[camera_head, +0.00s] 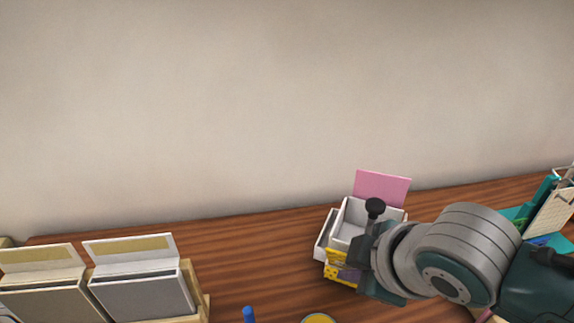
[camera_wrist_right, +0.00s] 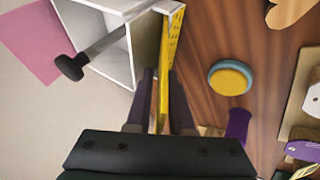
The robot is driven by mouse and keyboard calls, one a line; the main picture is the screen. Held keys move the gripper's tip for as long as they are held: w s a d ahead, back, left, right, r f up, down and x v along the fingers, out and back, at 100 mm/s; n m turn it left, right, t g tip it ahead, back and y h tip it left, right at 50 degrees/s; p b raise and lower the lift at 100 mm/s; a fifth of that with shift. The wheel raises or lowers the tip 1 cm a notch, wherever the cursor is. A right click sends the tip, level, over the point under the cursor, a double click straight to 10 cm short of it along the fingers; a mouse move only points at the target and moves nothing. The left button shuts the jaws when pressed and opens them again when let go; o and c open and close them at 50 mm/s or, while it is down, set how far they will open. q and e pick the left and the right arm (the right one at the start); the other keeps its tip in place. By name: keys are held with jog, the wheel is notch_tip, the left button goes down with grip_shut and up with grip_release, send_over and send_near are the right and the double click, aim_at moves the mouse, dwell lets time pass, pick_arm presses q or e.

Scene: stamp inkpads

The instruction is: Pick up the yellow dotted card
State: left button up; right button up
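The yellow dotted card (camera_head: 336,258) stands upright against the front of a white open box (camera_head: 348,226) in the head view. In the right wrist view the card (camera_wrist_right: 173,40) shows nearly edge-on beside the white box (camera_wrist_right: 118,60), its lower part between my right fingers. My right gripper (camera_head: 352,268) is at the card's right part in the head view and hides some of it. In the right wrist view my right gripper (camera_wrist_right: 162,85) has its fingers apart, one on each side of the card, with a small gap visible. My left gripper is not in view.
A pink card (camera_head: 382,187) stands behind the box, and a black-knobbed rod (camera_wrist_right: 72,67) crosses its opening. A round yellow inkpad (camera_wrist_right: 230,79) and a purple object (camera_wrist_right: 237,126) are nearby. Two grey inkpads (camera_head: 142,290) are at left. The wooden table (camera_head: 255,245) is clear between.

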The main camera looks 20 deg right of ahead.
grip_shut()
dwell(0.6)
